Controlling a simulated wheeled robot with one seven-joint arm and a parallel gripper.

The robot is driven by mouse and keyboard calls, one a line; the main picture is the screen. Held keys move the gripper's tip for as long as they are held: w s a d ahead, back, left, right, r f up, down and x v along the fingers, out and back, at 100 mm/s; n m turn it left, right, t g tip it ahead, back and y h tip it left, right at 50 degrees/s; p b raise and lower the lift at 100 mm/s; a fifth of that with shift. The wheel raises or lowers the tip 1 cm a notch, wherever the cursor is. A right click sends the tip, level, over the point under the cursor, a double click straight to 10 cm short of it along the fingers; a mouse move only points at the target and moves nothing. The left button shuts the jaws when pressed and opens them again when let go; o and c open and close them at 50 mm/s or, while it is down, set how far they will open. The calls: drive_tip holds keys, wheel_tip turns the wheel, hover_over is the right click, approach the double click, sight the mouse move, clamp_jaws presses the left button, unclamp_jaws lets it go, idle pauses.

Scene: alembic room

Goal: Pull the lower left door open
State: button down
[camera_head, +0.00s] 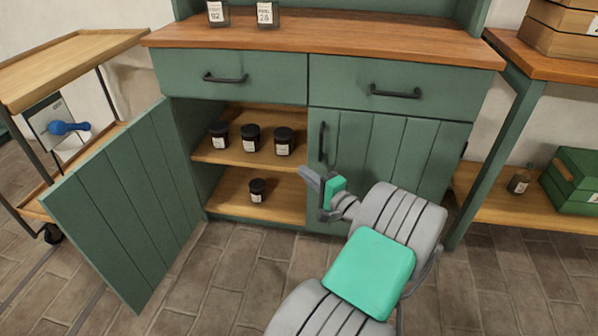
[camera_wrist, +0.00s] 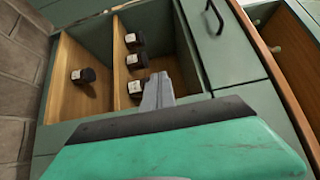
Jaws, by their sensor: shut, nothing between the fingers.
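The lower left door (camera_head: 125,205) of the green cabinet stands wide open, swung out to the left. The compartment behind it is exposed, with a wooden upper shelf (camera_head: 232,153) and a floor board (camera_head: 285,205). The lower right door (camera_head: 385,150) is closed and has a dark vertical handle (camera_head: 321,141). My gripper (camera_head: 308,174) is shut and empty, in front of the cabinet near the right edge of the opening. It is apart from the left door. In the wrist view my gripper's fingers (camera_wrist: 157,92) point toward the open compartment. The left door's handle is not visible.
Three dark jars (camera_head: 250,138) stand on the upper shelf, and one jar (camera_head: 257,190) on the lower board. A wooden cart (camera_head: 70,65) is behind the door at left. A side table (camera_head: 545,65) with crates is at right. Brick floor lies in front.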

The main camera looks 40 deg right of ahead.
drive_tip(key=w+b, duration=0.3)
drive_tip(key=w, duration=0.5)
drive_tip(key=shift+w+d, duration=0.15)
drive_tip(key=shift+d, duration=0.05)
drive_tip(key=shift+a, duration=0.1)
